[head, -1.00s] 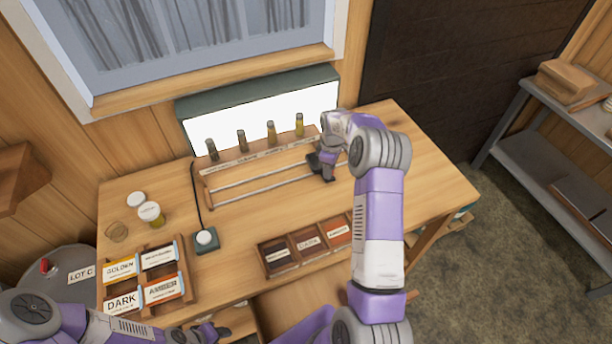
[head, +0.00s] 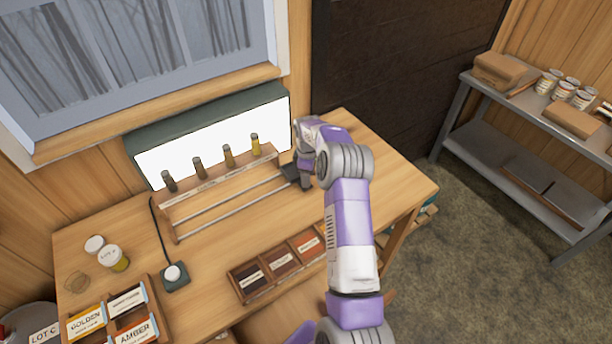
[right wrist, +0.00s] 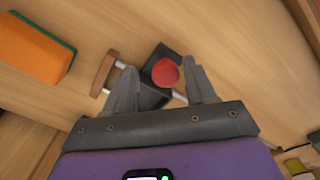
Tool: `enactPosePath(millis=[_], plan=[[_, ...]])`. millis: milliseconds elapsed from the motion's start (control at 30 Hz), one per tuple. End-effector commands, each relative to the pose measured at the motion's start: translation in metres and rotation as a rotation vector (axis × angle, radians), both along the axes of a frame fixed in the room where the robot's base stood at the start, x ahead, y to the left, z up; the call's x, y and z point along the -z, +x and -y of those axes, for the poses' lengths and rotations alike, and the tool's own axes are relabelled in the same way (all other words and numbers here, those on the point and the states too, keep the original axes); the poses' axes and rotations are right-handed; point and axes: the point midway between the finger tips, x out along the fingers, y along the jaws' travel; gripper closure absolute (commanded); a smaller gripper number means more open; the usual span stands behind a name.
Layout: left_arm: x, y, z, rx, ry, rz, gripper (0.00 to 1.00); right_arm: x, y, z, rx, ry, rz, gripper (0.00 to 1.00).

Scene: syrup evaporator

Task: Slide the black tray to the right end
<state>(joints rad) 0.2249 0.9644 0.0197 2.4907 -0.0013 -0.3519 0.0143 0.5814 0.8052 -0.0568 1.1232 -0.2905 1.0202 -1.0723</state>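The black tray (head: 290,171) sits at the right end of the two pale rails (head: 225,205) in front of the wooden vial rack (head: 215,180). My right gripper (head: 304,182) is down at the tray and partly hides it. In the right wrist view, the tray (right wrist: 182,55) lies between the spread fingers of my right gripper (right wrist: 163,78), with a red round piece on it. A wooden end piece (right wrist: 103,74) of the rail frame is close beside the tray. The fingers look apart, with no clear grip on the tray. My left gripper is out of view.
Several vials stand in the rack before a lit panel (head: 215,140). A sectioned wooden box (head: 278,265) of labelled tiles lies nearer the table's front. A round white button (head: 172,274), jars (head: 112,256) and label cards (head: 128,300) are at left. The table's right side is clear.

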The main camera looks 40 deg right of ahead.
Motion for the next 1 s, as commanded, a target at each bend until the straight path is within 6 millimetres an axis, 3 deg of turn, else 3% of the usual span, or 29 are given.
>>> enactPosePath(millis=[333, 700, 1000], plan=[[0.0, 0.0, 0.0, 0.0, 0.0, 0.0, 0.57, -0.003, 0.001, -0.002, -0.001, 0.004, -0.001, 0.42], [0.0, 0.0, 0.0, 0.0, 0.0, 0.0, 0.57, -0.059, 0.001, -0.002, -0.001, 0.002, 0.001, 0.42], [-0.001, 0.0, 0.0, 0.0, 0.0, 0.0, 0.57, -0.075, 0.0, -0.001, 0.0, 0.004, -0.001, 0.42]])
